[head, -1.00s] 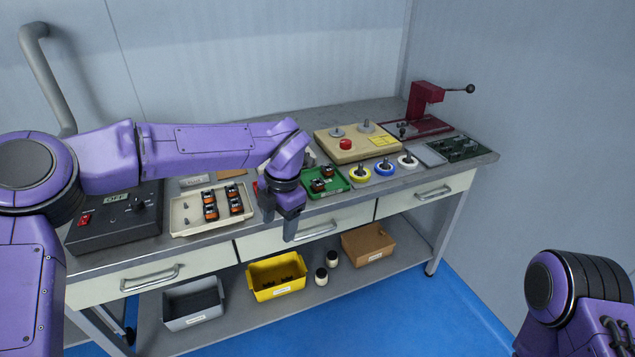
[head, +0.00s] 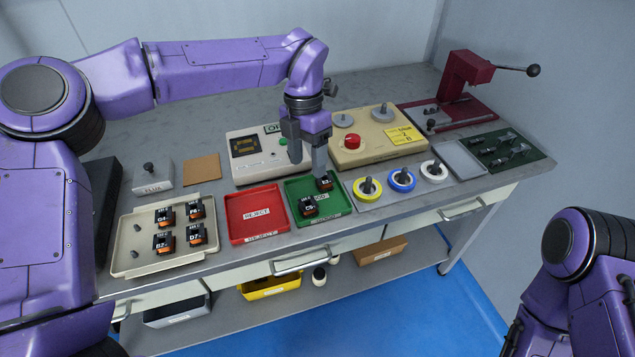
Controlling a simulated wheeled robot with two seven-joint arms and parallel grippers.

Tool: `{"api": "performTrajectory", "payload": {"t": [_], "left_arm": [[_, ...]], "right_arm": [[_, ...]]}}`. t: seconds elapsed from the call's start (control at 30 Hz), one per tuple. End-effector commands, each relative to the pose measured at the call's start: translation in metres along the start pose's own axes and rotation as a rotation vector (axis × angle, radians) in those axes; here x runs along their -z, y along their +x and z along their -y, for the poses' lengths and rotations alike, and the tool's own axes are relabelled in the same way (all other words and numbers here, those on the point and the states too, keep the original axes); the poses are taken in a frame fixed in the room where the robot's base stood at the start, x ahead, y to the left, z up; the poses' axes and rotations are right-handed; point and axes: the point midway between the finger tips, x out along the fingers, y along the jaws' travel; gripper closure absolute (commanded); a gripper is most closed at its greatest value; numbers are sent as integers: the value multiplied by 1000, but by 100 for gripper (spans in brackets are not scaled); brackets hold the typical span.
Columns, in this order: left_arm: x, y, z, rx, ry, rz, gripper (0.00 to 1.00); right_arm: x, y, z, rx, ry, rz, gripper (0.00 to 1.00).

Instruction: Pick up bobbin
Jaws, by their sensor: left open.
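Small black-and-orange bobbins stand in two places. Several, such as the front-left bobbin (head: 163,244), are in the cream tray (head: 125,262) at the left. Two more, a front bobbin (head: 308,207) and a back bobbin (head: 325,182), are in the green tray (head: 340,209). My left gripper (head: 307,164) points down over the back of the green tray, fingers apart with nothing between them. Its right fingertip appears just above the back bobbin; I cannot tell whether they touch. Only part of my right arm shows at the lower right; its gripper is out of view.
A red tray (head: 238,236) is left of the green one. Behind stand a white tester (head: 244,166) and a beige box with a red knob (head: 371,157). Yellow (head: 360,193), blue (head: 394,185) and white (head: 425,175) wire spools sit to the right. A red press (head: 466,78) stands farther right.

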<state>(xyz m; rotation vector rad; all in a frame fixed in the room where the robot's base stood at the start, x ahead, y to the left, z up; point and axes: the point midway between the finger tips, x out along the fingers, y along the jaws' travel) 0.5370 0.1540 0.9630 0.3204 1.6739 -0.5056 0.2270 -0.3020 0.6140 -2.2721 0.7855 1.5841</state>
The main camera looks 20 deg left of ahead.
Motion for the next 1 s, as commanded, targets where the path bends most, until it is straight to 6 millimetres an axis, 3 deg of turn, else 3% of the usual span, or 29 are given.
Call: {"api": "performTrajectory", "payload": {"t": [0.2,0.37,0.6,0.87,0.93,1.0], "left_arm": [[6,35,2,-1,0,1,39],[3,55,-1,1,-2,-1,39],[1,97,-2,1,0,-4,39],[0,105,-2,0,1,-2,39],[0,105,-2,0,1,-2,55],[0,105,-2,0,1,-2,78]], "right_arm": [[0,-2,-1,-1,-1,2,57],[1,-4,-1,-1,-1,2,57],[4,-12,-1,-1,0,1,57],[4,-12,-1,-1,0,1,57],[4,-12,-1,-1,0,1,57],[4,-12,-1,-1,0,1,57]]}}
